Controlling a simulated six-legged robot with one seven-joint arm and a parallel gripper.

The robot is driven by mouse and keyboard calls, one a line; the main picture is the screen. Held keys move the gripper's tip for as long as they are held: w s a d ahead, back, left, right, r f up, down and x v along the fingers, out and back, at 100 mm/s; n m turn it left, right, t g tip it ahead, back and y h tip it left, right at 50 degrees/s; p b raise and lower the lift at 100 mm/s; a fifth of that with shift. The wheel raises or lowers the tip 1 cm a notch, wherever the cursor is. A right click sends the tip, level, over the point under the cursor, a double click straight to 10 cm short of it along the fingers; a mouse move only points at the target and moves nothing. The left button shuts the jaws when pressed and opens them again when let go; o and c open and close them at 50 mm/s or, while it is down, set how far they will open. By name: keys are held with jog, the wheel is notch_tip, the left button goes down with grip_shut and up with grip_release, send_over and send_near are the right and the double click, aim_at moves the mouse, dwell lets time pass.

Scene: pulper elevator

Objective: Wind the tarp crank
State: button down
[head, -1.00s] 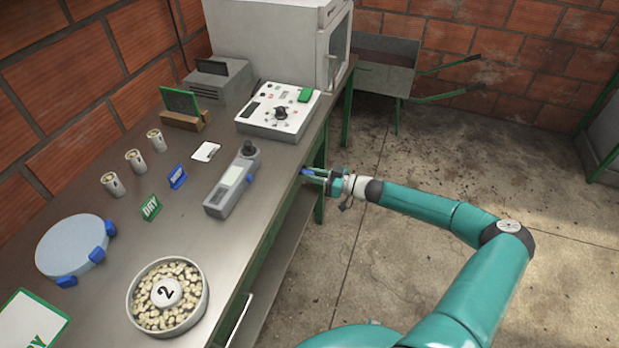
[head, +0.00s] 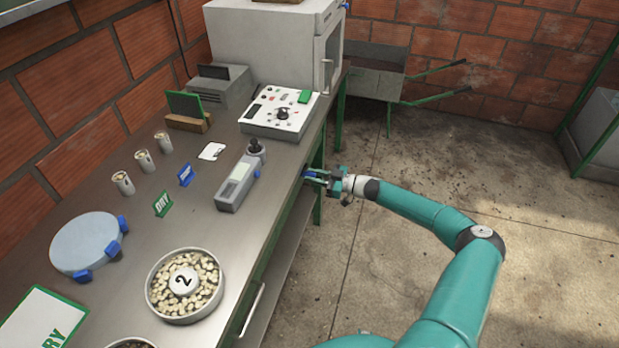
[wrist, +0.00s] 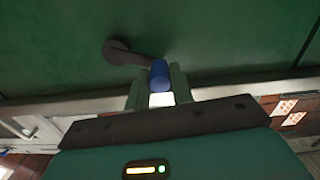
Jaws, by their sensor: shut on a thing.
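The tarp crank (wrist: 127,53) shows in the wrist view as a dark arm that runs from a round hub on a green surface to a blue handle (wrist: 159,75). My gripper (wrist: 158,88) is shut on the blue handle, with one finger on each side of it. In the head view my gripper (head: 318,180) is at the right edge of the table, with a bit of blue between its fingers. The crank arm and hub cannot be made out in the head view.
The metal table (head: 120,190) fills the left side. It carries a bowl of beans (head: 185,285), a handheld meter (head: 238,185) and a control panel (head: 280,115). A wheelbarrow (head: 375,72) stands behind. The concrete floor at right is clear.

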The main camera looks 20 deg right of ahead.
jog(key=shift+s+f+n, duration=0.1)
jog(key=shift+f+n, duration=0.15)
jog(key=shift+n, duration=0.25)
jog(key=shift+w+d+f+n, duration=0.1)
jog(key=shift+f+n, duration=0.7)
jog(key=shift+n, duration=0.85)
jog(key=shift+w+d+f+n, duration=0.1)
jog(key=shift+f+n, duration=0.75)
jog(key=shift+n, duration=0.85)
jog(key=shift+d+f+n, duration=0.1)
jog(key=shift+f+n, duration=0.7)
jog(key=shift+n, duration=0.85)
jog(key=c, duration=1.2)
grip_release()
jog(key=shift+a, duration=0.15)
jog(key=shift+c, duration=0.2)
jog(key=shift+s, duration=0.1)
jog(key=v, duration=1.3)
jog(key=shift+s+d, duration=0.2)
jog(key=shift+d, duration=0.1)
